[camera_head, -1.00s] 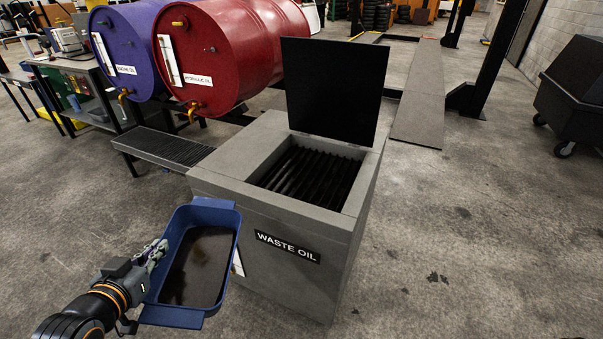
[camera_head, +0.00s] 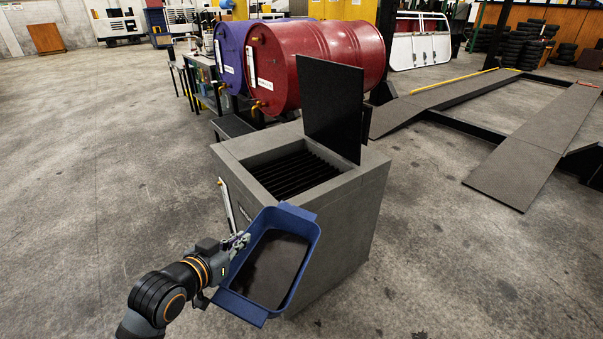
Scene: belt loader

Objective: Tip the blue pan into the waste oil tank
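The blue pan (camera_head: 315,240) holds dark oil and is in front of the waste oil tank, overlapping its front in the picture. My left gripper (camera_head: 238,243) is shut on the pan's left side wall. The grey waste oil tank (camera_head: 355,215) stands in the middle, with its black lid (camera_head: 333,105) raised and a dark slatted grate (camera_head: 295,175) in its open top. The pan appears lower than the tank's top, and its exact gap to the tank is hard to tell. My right gripper is out of view.
A red drum (camera_head: 300,60) and a blue drum (camera_head: 229,60) lie on a rack behind the tank, with a black drip tray (camera_head: 232,127) below. Lift ramps (camera_head: 530,160) are at the right. The floor at left and front right is clear.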

